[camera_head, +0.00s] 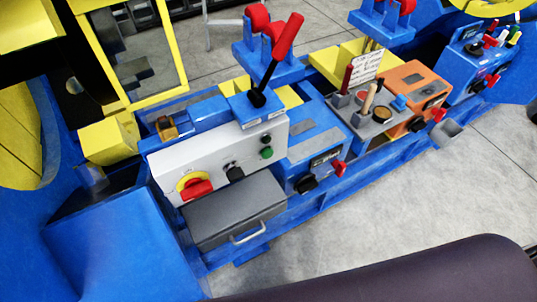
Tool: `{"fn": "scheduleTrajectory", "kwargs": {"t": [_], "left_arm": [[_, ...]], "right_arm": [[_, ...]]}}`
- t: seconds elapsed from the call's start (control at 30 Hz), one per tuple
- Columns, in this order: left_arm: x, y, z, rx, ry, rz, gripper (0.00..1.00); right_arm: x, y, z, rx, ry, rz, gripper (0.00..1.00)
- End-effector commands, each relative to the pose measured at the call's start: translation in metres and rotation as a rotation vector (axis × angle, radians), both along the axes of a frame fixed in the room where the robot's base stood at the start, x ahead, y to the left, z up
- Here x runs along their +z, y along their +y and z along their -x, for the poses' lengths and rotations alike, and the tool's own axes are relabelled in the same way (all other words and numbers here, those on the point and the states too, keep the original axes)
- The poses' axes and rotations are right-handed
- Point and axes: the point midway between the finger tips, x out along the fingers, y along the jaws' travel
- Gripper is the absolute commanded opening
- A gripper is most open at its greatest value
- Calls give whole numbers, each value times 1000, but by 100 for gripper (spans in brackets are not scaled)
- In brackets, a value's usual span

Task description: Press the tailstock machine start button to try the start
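A light grey control panel (215,150) faces me on the blue machine, left of centre. A round green button (266,153) sits at its right side, with a small black button (265,139) just above it. I see no label that names the start button. A black knob (235,174) and a red rotary switch on a yellow disc (195,189) are lower left on the panel. Nothing touches the green button. Neither gripper is in view.
A red-handled lever (287,35) rises above the panel. A dark grey box with a handle (235,210) juts out below it. An orange control unit (412,95) and several levers stand to the right.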

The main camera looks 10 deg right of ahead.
Motion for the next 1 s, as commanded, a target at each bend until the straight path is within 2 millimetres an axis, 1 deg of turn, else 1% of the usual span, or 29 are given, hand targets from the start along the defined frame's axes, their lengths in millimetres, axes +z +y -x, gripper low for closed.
{"fn": "scheduleTrajectory", "kwargs": {"t": [0.03,0.1,1.0], "left_arm": [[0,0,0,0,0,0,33],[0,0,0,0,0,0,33],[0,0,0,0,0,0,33]], "right_arm": [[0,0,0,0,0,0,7],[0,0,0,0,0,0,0],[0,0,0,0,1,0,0]]}}
